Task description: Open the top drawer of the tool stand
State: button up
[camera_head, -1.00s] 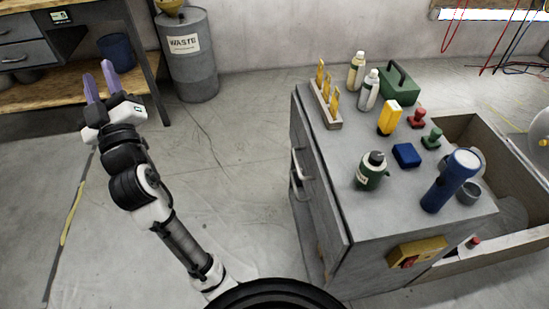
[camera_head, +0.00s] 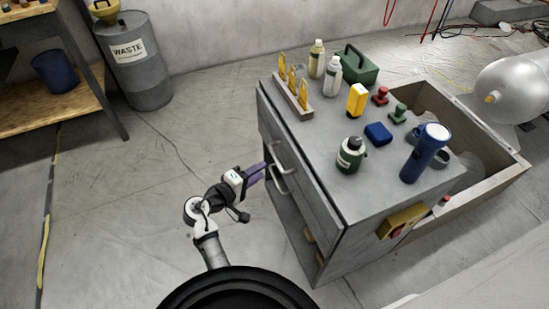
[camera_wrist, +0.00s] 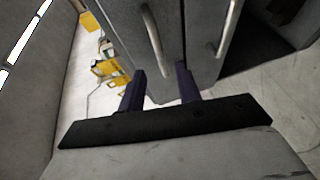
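The grey tool stand (camera_head: 330,200) stands right of centre in the head view, its drawer side facing left. Two curved metal handles are on that side. The upper handle (camera_head: 285,170) is close to my gripper (camera_head: 263,173), which is low beside the drawer front. In the wrist view, my gripper (camera_wrist: 160,88) has its two purple fingers apart with nothing between them. One handle (camera_wrist: 152,38) lies ahead in line with the gap, and the other handle (camera_wrist: 230,25) is to the right. The drawers look shut. Whether a fingertip touches a handle cannot be told.
Bottles, a green toolbox (camera_head: 356,68), a blue flashlight (camera_head: 424,154) and small items stand on top. An open bin (camera_head: 495,178) adjoins the stand at right. A waste drum (camera_head: 137,65) and workbench (camera_head: 60,105) are at the left. Floor between is clear.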

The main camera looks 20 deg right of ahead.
aim_at(276, 159)
jog(key=p+x, duration=0.1)
jog(key=x, duration=0.7)
jog(key=shift+w+d+f, duration=0.1)
jog(key=shift+w+d, duration=0.05)
jog(key=shift+d, duration=0.05)
grip_shut()
